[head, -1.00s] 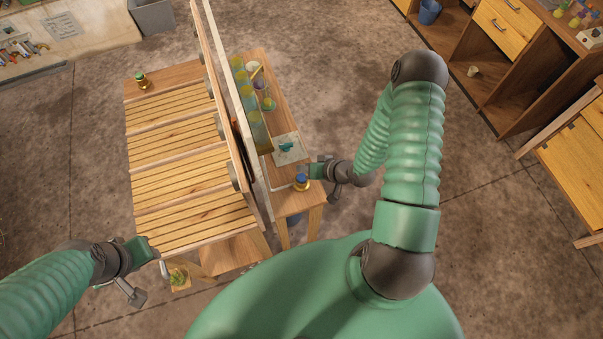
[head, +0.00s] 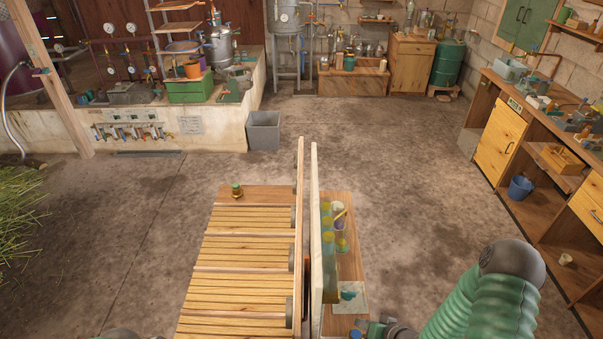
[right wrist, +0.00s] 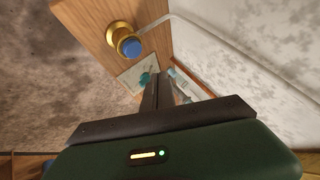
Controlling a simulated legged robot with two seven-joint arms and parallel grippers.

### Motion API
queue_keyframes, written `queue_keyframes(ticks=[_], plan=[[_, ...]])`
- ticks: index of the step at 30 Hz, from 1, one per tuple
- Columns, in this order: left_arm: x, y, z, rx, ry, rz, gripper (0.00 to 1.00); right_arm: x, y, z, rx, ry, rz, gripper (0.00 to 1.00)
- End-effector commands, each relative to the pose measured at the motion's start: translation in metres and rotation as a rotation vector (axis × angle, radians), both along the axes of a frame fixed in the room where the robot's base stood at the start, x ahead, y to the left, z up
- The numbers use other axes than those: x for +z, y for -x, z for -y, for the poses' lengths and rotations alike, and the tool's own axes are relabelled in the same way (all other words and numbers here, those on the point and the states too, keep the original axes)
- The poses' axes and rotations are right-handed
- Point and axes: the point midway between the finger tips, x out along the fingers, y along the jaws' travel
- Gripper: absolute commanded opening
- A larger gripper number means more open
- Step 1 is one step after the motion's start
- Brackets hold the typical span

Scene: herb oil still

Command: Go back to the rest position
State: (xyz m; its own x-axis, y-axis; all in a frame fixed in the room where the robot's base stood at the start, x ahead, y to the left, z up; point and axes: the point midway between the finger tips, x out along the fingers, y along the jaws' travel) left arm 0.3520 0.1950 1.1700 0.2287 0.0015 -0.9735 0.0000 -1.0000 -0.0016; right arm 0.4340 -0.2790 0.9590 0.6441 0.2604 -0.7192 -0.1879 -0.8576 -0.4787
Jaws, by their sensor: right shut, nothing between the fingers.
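My right gripper (head: 372,329) shows at the bottom edge of the head view, beside the narrow wooden bench right of the upright panel. In the right wrist view its fingers (right wrist: 161,88) are together, with nothing between them. Only a dark bit of my left arm shows at the bottom left of the head view. My left gripper is out of the picture.
A slatted wooden table (head: 238,264) with a small green-capped bottle (head: 236,190) stands left of the upright panel (head: 316,220). The bench carries yellow-green containers (head: 327,232) and a pale plate with a teal part (head: 349,295). Open floor (head: 420,180) lies beyond, with cabinets at right.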

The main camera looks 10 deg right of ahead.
Motion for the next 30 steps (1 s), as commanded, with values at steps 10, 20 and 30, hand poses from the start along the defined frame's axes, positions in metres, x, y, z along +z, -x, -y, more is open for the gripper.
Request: queue_keyframes(ticks=[10, 20, 30], plan=[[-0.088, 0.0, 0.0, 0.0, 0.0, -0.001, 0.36, 0.042, 0.014, -0.01, 0.198, 0.463, -0.297, 0.0], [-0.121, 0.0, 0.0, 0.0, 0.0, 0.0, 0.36, 0.089, 0.081, -0.079, 0.303, 0.452, -0.421, 0.0], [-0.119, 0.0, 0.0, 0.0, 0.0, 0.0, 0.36, 0.091, 0.082, -0.08, 0.305, 0.45, -0.426, 0.0]])
